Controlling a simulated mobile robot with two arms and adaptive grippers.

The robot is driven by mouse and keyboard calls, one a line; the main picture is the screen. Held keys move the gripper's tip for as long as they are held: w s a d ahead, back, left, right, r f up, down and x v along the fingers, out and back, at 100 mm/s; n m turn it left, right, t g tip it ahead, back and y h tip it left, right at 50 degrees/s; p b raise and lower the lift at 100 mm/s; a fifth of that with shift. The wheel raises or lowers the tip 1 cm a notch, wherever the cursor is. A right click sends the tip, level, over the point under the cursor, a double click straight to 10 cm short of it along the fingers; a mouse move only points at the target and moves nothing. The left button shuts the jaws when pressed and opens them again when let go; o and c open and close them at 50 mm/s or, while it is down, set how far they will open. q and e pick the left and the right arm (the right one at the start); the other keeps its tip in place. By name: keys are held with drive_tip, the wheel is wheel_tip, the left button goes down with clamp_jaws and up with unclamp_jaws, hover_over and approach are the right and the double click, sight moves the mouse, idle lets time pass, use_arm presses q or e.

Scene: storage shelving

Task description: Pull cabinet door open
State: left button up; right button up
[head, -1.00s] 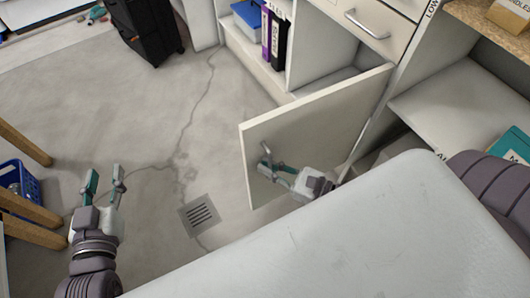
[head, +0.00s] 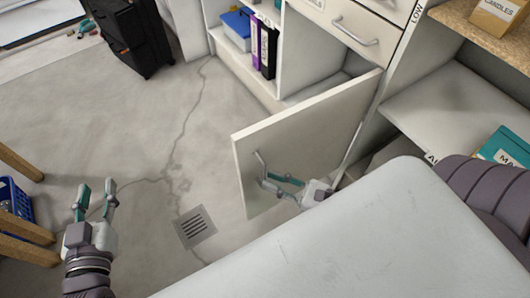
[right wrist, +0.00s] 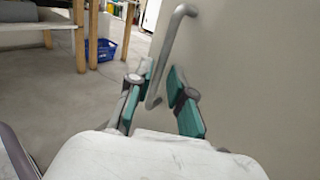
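The cabinet door (head: 300,135) is a pale panel and stands ajar, swung out from the lower cabinet. Its grey bar handle (head: 259,160) is on the outer face near the free edge, and it also shows in the right wrist view (right wrist: 167,48). My right gripper (head: 272,184) is at the handle. In the right wrist view its teal fingers (right wrist: 162,76) are apart, with the lower part of the handle between them, close to the left finger. My left gripper (head: 96,188) is open and empty above the floor, left of the door.
A drawer with a bar handle (head: 354,31) is above the door opening. Binders (head: 263,45) and a blue box (head: 237,26) stand on a shelf behind. A black suitcase (head: 136,38), a blue basket (head: 14,203) and wooden legs are at the left. The floor beside the door is clear.

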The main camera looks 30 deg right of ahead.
drive_tip(key=v, duration=0.9)
idle(0.3)
